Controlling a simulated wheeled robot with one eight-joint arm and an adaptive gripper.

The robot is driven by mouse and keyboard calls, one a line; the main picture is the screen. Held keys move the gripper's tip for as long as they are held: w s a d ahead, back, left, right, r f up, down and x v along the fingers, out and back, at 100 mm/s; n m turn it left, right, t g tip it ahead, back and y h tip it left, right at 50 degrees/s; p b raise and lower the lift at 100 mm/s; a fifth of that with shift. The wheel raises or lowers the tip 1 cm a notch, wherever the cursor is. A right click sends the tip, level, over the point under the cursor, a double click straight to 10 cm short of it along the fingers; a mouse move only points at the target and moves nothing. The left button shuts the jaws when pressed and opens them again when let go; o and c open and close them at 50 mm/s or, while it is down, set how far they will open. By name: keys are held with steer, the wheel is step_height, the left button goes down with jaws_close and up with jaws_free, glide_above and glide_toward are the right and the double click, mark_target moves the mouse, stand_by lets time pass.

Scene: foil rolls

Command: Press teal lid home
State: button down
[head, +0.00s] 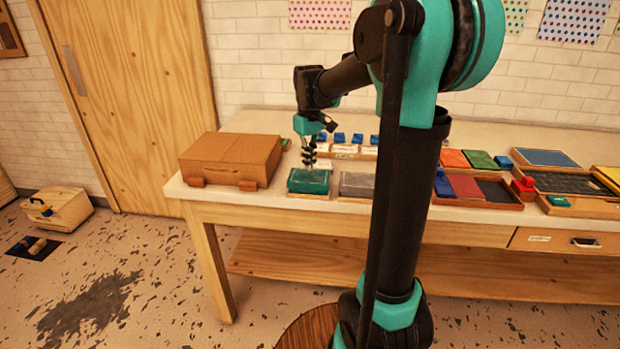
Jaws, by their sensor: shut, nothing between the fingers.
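The teal lid (308,182) lies on a low wooden tray or box near the front left of the table. My gripper (309,166) points down at the lid's back edge, shut and empty. Whether its fingertips touch the lid or hover just above it I cannot tell. The lid looks about level, but how far it sits down into its box is too small to make out.
A brown cardboard box (231,158) stands left of the lid on the table (240,207). A grey tray (357,184) is close on the right. White boxes with blue tops (345,149) stand behind. Several coloured pads and trays fill the right side, partly hidden by my arm.

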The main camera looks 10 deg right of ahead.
step_height(320, 180, up, 5)
steer(key=shift+r, duration=0.15)
stand_by(0.5)
steer(key=shift+s, duration=0.1)
